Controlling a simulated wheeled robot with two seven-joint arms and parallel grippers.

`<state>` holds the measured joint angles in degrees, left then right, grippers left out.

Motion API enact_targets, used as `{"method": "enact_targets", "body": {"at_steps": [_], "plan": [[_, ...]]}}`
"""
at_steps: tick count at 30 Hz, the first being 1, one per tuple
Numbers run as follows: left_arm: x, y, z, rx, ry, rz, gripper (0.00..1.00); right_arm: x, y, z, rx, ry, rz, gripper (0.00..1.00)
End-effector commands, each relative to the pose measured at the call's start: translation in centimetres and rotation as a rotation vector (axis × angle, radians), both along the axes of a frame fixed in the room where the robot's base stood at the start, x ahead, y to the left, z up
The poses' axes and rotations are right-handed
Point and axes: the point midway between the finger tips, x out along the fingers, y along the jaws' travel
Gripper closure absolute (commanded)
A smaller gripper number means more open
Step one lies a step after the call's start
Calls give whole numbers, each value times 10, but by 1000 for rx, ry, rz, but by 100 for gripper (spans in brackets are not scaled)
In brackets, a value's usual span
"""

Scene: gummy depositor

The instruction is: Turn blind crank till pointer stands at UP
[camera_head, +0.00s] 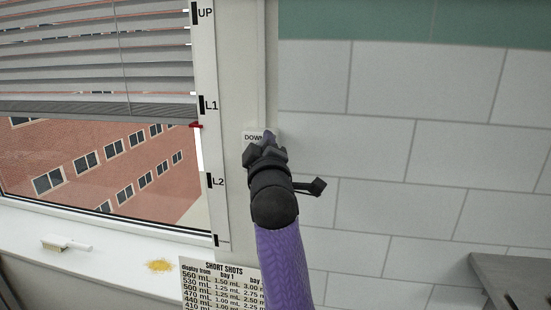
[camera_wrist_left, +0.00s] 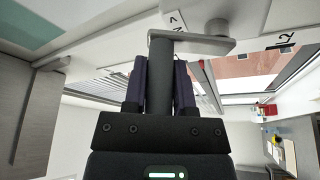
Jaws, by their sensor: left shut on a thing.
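The blind (camera_head: 95,55) hangs partly lowered over the window. The red pointer (camera_head: 196,125) stands just below the L1 mark (camera_head: 202,105) on the white scale strip (camera_head: 208,150), well below the UP mark (camera_head: 196,12). My left gripper (camera_head: 266,138) is in front of the window post, by the DOWN label (camera_head: 253,137), and hides most of the crank in the head view. In the left wrist view, the grey crank arm (camera_wrist_left: 195,43) runs from its hub to the handle, and my left gripper (camera_wrist_left: 162,68) is shut on that handle. My right gripper is not in view.
A white sill (camera_head: 95,245) runs below the window, with a small white brush (camera_head: 66,243) and a yellow spill (camera_head: 160,266) on it. A SHORT SHOTS chart (camera_head: 222,285) is at the bottom. A tiled wall (camera_head: 420,150) fills the right, with a grey surface (camera_head: 515,280) at lower right.

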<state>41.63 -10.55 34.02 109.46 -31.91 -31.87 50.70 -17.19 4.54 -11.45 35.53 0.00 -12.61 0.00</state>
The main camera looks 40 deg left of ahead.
Motion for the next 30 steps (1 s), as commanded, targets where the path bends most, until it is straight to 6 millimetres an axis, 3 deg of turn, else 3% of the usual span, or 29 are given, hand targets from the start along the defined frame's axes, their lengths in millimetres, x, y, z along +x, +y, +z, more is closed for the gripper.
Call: {"method": "enact_targets", "body": {"at_steps": [4, 11, 20, 30], "plan": [[-1, 0, 2, 4, -5, 0, 100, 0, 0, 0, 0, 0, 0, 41], [-12, 22, 11, 3, -3, 1, 100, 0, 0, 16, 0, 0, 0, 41], [-14, 25, 8, 2, -2, 1, 100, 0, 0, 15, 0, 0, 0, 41], [-26, 46, 2, -4, 5, 2, 100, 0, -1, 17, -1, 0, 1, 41]]}}
